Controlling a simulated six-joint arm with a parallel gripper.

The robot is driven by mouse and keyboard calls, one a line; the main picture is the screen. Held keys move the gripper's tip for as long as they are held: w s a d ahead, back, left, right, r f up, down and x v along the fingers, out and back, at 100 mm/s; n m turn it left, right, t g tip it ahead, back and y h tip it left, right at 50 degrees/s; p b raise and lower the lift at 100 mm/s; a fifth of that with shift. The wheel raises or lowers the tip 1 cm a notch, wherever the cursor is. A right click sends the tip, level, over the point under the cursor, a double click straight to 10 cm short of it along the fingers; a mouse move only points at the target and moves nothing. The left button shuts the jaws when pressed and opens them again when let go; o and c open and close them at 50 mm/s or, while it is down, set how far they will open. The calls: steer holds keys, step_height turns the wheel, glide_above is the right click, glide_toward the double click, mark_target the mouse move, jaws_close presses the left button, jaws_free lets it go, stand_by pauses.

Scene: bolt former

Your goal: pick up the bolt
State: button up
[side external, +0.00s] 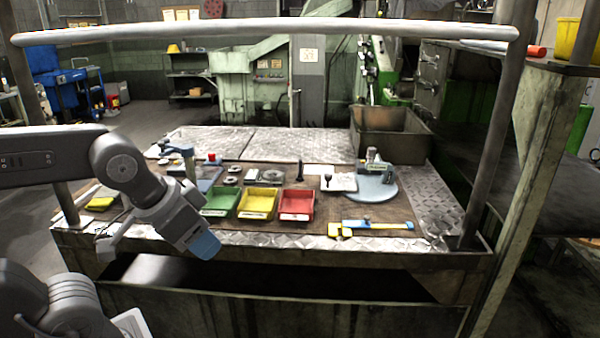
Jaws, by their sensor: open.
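A small dark upright piece (300,171) stands on the bench behind the red bin and looks like a bolt. A second small dark piece with a wider top (327,181) stands by a white sheet to its right; I cannot tell for sure which is the bolt. My gripper (108,243) is at the left front of the bench, beyond my wrist with the blue cap. It is open, with nothing seen between its fingers, and well left of both dark pieces. My wrist hides part of the bench there.
Green (221,203), yellow (257,204) and red (296,205) bins stand in a row mid-bench. A yellow-blue caliper-like tool (372,226) lies front right. A gauge stand (374,180) and metal box (390,138) stand behind it. A rail (270,28) spans above the bench.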

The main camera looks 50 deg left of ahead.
steer(key=shift+o, duration=0.4)
stand_by(0.3)
steer(key=w+a+r+n, duration=0.1)
steer(key=w+a+r, duration=0.15)
steer(key=w, duration=0.45)
steer(key=w+a+r, duration=0.2)
steer(key=w+r, duration=0.2)
steer(key=w, duration=0.2)
steer(key=n+y, duration=0.2)
steer(key=n, duration=0.2)
glide_above(299, 160)
steer(key=s+d, duration=0.2)
steer(key=s, duration=0.4)
step_height(299, 160, down, 7)
steer(key=x, duration=0.8)
steer(key=shift+w, duration=0.2)
steer(key=shift+x, duration=2.85)
steer(key=shift+w+r, duration=0.1)
steer(key=shift+w, duration=0.1)
steer(key=shift+c, duration=0.3)
jaws_close()
